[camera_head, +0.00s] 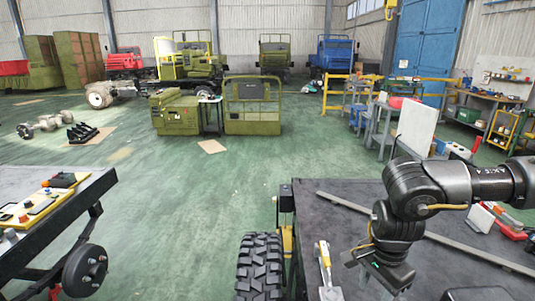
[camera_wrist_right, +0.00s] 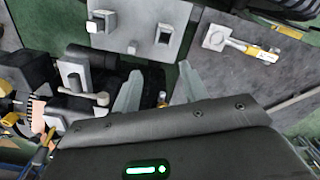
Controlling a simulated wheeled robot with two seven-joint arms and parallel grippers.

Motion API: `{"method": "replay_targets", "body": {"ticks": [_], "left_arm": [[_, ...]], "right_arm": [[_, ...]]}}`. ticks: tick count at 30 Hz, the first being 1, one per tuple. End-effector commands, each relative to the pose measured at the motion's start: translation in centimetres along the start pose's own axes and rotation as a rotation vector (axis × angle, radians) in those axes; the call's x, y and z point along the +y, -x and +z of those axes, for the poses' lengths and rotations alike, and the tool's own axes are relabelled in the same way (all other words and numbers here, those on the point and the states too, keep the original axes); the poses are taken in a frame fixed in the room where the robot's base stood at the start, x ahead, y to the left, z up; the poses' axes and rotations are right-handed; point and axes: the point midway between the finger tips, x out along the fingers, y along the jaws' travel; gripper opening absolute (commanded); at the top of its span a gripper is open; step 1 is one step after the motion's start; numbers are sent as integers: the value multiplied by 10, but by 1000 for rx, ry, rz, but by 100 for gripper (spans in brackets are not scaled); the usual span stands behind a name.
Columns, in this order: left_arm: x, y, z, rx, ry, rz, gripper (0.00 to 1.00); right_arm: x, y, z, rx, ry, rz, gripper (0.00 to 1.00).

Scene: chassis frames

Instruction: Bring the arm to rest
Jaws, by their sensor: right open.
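My right arm (camera_head: 410,195) comes in from the right edge in the head view and bends down over the dark table. Its gripper (camera_head: 358,272) hangs low above the tabletop at the lower right. In the right wrist view the two grey fingers (camera_wrist_right: 160,85) stand apart with nothing clearly held between them. The near part of that view is filled by my own dark gripper housing. My left arm and gripper do not show.
A dark table (camera_head: 450,265) with a long grey bar lies under my right arm. A yellow-handled tool (camera_head: 325,262) lies left of the gripper. A large black tyre (camera_head: 260,268) stands beside the table. Another table (camera_head: 85,200) is at left. The green floor between is open.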

Motion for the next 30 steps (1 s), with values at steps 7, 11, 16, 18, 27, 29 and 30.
{"method": "replay_targets", "body": {"ticks": [7,11,16,18,27,29,30], "left_arm": [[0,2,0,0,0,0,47],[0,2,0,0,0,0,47],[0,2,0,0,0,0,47],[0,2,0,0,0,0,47],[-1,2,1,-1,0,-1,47],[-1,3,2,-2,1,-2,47],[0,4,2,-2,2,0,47]], "right_arm": [[-5,32,3,2,282,-2,43],[-6,42,4,1,381,-1,43],[-7,49,5,-1,451,-1,43],[-7,50,5,-1,463,-1,43],[-7,51,5,-1,466,-1,43],[-7,51,6,-3,466,-1,43],[-8,51,6,-5,465,-2,43]]}}
